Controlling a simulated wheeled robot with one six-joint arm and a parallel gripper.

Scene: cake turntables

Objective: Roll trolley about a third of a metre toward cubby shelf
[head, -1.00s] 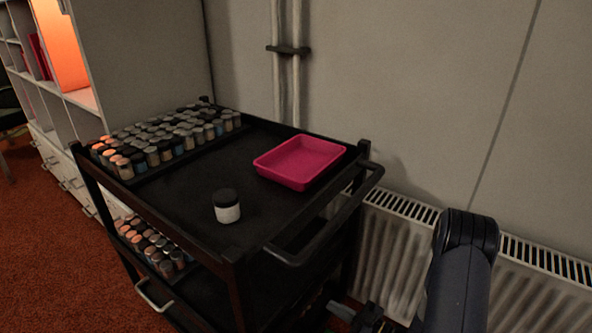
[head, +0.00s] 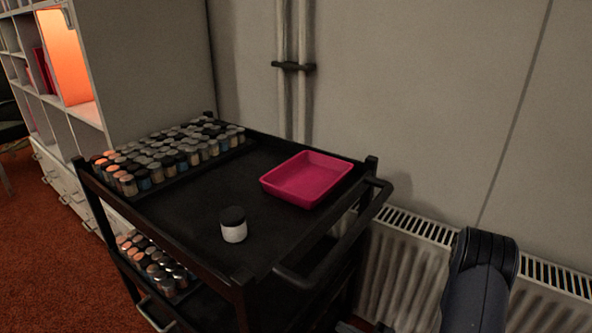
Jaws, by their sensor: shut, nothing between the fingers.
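The black trolley (head: 205,262) stands along the grey wall, with a top tray, a lower shelf and a bar handle (head: 335,240) at its right end. The white cubby shelf (head: 97,112) is beyond its far left end. Only a sliver of my gripper (head: 352,327) shows at the bottom edge, below the handle and apart from it. It is shut, with nothing seen in it. My arm rises at the lower right. The fingertips are mostly cut off by the frame.
The trolley carries a pink tray (head: 306,178), a white jar with a black lid (head: 233,226) and rows of small jars (head: 160,160). A radiator (head: 405,270) runs along the wall at the right. Red-brown carpet (head: 50,270) lies clear at the left.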

